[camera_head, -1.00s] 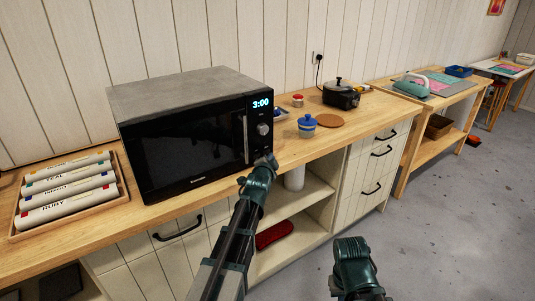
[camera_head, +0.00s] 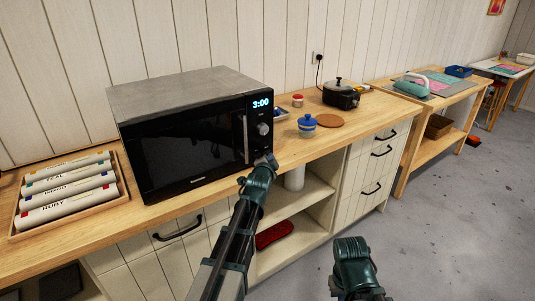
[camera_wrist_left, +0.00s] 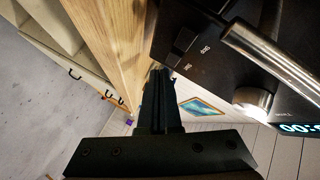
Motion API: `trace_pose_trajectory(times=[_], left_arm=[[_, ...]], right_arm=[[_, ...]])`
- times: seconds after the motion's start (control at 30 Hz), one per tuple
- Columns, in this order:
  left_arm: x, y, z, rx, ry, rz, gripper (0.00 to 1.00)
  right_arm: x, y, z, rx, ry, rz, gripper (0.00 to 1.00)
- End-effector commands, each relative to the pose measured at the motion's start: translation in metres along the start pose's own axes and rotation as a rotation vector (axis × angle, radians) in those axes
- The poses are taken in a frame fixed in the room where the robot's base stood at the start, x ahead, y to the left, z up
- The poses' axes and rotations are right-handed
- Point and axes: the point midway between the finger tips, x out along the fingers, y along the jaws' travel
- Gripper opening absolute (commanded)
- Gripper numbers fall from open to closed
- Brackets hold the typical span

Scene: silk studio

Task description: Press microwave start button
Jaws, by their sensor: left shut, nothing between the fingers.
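My left gripper (camera_head: 269,158) is shut and empty at the lower part of the control panel. In the left wrist view the shut fingers (camera_wrist_left: 160,75) point at the panel's lower end, close to two dark buttons (camera_wrist_left: 180,48) with small white labels. I cannot read for sure which is start, nor tell whether the fingertips touch one. My right arm shows only a teal link; its fingers are hidden.
The silver door handle (camera_head: 245,139) and round knob (camera_head: 263,129) are close to my left gripper. A tray of rolls (camera_head: 68,228) lies to the left. A blue jar (camera_head: 306,126), a round cork mat (camera_head: 329,121) and a black pot (camera_head: 341,95) stand to the right.

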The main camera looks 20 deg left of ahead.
Motion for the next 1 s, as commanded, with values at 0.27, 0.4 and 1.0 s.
trace_pose_trajectory(times=[0.27, 0.4, 1.0], left_arm=[[0.0016, -0.0011, 0.0010, 0.001, 0.000, 0.000, 0.00], [0.0051, -0.0036, 0.0032, -0.001, 0.000, 0.000, 0.00], [0.0073, -0.0055, 0.0052, -0.001, 0.000, 0.000, 0.00]], right_arm=[[-0.0001, 0.0000, 0.0000, 0.000, 0.000, 0.000, 0.00], [-0.0002, 0.0000, 0.0000, 0.000, 0.000, 0.000, 0.00], [-0.0003, 0.0000, 0.0000, 0.000, 0.000, 0.000, 0.00]])
